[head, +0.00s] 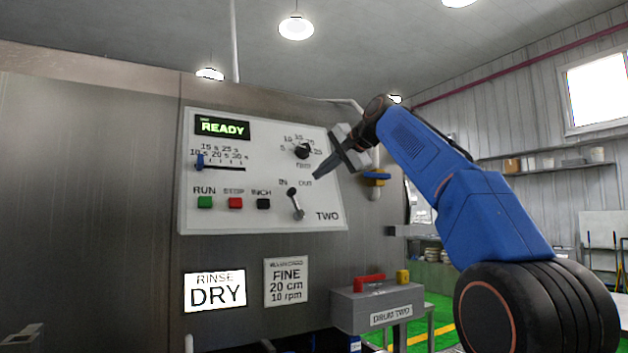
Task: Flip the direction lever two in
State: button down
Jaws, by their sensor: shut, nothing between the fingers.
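The control panel (262,215) marked TWO is a white plate on a large steel housing. Its direction lever (295,204) sits at the lower right, under the labels IN and OUT. The lever has a dark knob at its upper end, which leans slightly left toward the IN label. My gripper (317,176) is shut and empty. Its fingertips are just above and right of the lever, near the OUT label, and appear apart from the lever. How far they are from the panel surface I cannot tell.
The panel also carries a READY display (222,128), a blue slider (200,161), a black rpm dial (303,151), and green (205,202), red (236,203) and black (264,204) buttons. A grey DRUM TWO box (378,306) stands below right.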

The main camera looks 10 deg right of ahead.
jog(key=v, duration=0.6)
jog(key=shift+s, duration=0.1)
dwell(0.4)
